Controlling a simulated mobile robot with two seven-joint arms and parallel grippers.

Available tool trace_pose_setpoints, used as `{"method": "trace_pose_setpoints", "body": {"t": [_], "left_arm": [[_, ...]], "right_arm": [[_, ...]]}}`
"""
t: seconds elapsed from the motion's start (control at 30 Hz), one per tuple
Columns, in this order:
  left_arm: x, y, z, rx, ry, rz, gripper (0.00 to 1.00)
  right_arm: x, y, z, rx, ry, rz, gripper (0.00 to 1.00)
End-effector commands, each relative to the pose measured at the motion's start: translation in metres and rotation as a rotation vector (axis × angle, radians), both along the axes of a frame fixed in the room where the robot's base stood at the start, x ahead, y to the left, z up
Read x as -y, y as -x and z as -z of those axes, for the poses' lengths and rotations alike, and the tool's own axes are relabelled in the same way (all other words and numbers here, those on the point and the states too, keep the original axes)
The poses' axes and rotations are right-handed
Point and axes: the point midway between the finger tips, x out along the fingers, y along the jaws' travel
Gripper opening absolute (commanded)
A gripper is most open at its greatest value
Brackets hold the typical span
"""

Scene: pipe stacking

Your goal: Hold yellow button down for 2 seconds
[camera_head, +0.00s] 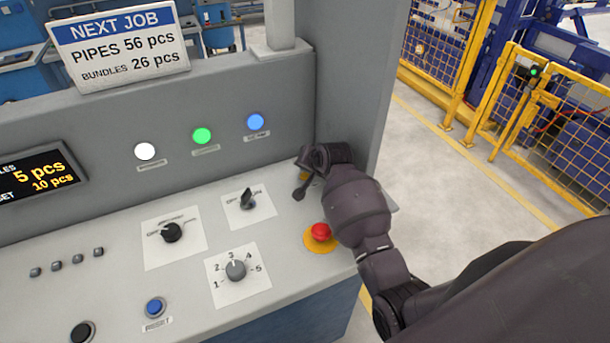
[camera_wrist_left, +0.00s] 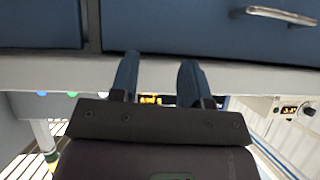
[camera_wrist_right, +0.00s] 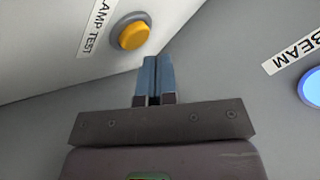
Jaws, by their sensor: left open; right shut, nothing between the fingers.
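The yellow button (camera_wrist_right: 131,35) is round, set in a dark ring on the light panel beside the label LAMP TEST in the right wrist view. In the head view only a bit of yellow (camera_head: 305,175) shows beside my right gripper (camera_head: 312,165), which hides most of that spot. In the right wrist view my right gripper (camera_wrist_right: 153,63) is shut and empty. Its fingertips are just below and right of the button in the picture and do not cover it; contact is not seen. My left gripper (camera_wrist_left: 157,78) is open and empty, facing blue drawers, and is outside the head view.
A red mushroom button (camera_head: 320,232) on a yellow disc sits close to my right forearm. Rotary knobs (camera_head: 236,270) and a blue reset button (camera_head: 155,307) are further left. The upright panel carries white, green and blue (camera_head: 255,121) lamps. A grey post stands behind my right gripper.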

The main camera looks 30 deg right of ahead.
Motion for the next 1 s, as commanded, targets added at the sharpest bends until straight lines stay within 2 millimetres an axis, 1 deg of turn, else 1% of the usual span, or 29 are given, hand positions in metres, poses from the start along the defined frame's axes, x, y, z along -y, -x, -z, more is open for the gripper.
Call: {"method": "trace_pose_setpoints", "body": {"t": [0.53, 1.0], "left_arm": [[-0.0003, 0.0009, 0.0022, -0.005, 0.0, 0.0, 0.43], [-0.0003, 0.0014, -0.0001, -0.007, 0.0, -0.001, 0.43]], "right_arm": [[0.0, 0.0, 0.0002, 0.0, 0.0, 0.0, 0.0], [0.0, -0.0001, 0.0085, 0.0, 0.0, 0.0, 0.0]]}}
